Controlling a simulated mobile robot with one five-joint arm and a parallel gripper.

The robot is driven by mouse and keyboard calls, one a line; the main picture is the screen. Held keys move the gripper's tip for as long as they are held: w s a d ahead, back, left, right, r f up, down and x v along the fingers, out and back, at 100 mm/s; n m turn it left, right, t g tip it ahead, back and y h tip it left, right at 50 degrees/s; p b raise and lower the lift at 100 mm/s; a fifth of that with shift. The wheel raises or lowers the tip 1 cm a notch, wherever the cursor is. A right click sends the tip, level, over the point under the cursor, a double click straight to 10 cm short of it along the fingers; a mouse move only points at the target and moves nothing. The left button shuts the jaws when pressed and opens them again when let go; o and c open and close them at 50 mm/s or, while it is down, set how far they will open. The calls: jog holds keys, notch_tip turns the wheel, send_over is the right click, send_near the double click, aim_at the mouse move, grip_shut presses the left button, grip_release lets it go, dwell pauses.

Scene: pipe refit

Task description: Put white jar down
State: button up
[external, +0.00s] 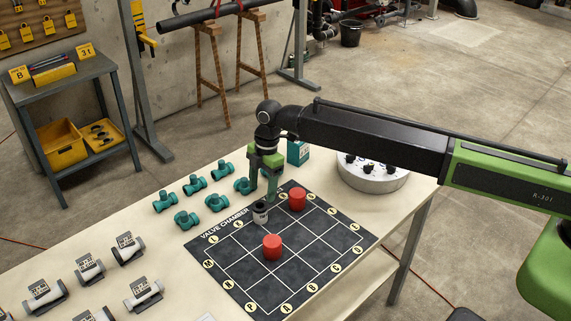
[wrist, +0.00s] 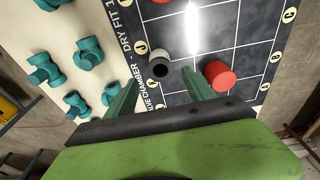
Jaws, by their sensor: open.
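The white jar (external: 260,214), a small light cylinder with a dark top, stands upright on the dark gridded mat (external: 262,296), near its lettered far-left edge. In the wrist view the jar (wrist: 158,70) shows just beyond and between the tips of my gripper (wrist: 159,78). My gripper (external: 263,192) points down over the jar with its green fingers spread. The fingers appear clear of the jar on both sides; I cannot tell the exact height gap.
Two red cylinders stand on the mat, one at the back (external: 297,200) and one nearer the front (external: 272,247). Several teal valve fittings (external: 188,220) lie left of the mat. A round grey fixture (external: 372,180) and a teal box (external: 298,152) stand behind. Several mat squares are empty.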

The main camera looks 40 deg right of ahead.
aim_at(264, 203)
jog(key=r+p, duration=0.1)
jog(key=r, duration=0.2)
jog(key=shift+d, duration=0.2)
jog(key=shift+f, duration=0.1)
jog(key=shift+d, duration=0.1)
jog(key=s+d+m+h, duration=0.1)
jog(key=s+d+m, duration=0.8)
jog(key=s+d, duration=0.4)
jog(key=s+d+m, duration=0.9)
jog(key=s+d, duration=0.4)
jog(key=d, duration=0.9)
jog(key=shift+s+f+h, duration=0.15)
jog(key=shift+s+h, duration=0.2)
jog(key=shift+h, duration=0.05)
